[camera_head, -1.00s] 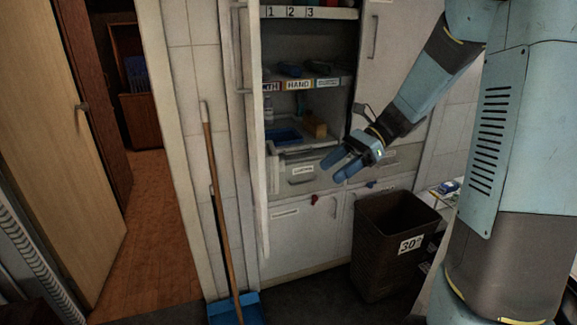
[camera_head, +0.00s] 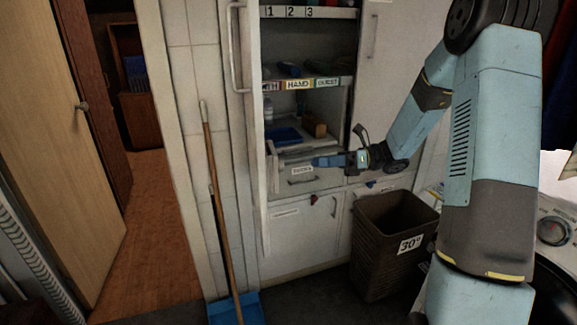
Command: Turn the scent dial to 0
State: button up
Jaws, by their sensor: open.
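I cannot make out a dial marked for scent. My gripper (camera_head: 322,161), with blue fingers, points left in front of the cabinet, at the height of its drawer. It appears empty. The drawer (camera_head: 299,180) with a small white label is just below the fingers. I cannot tell whether the fingers touch the cabinet. A round dial (camera_head: 553,231) shows on a white machine at the right edge; its markings are too small to read.
A brown bin (camera_head: 379,249) stands below my arm. A broom (camera_head: 219,205) leans on the left wall.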

aim_at(280, 165)
jog(key=s+a, duration=0.1)
jog(key=a, duration=0.8)
jog(key=shift+a, duration=0.35)
jog(key=shift+s, duration=0.1)
jog(key=c, duration=1)
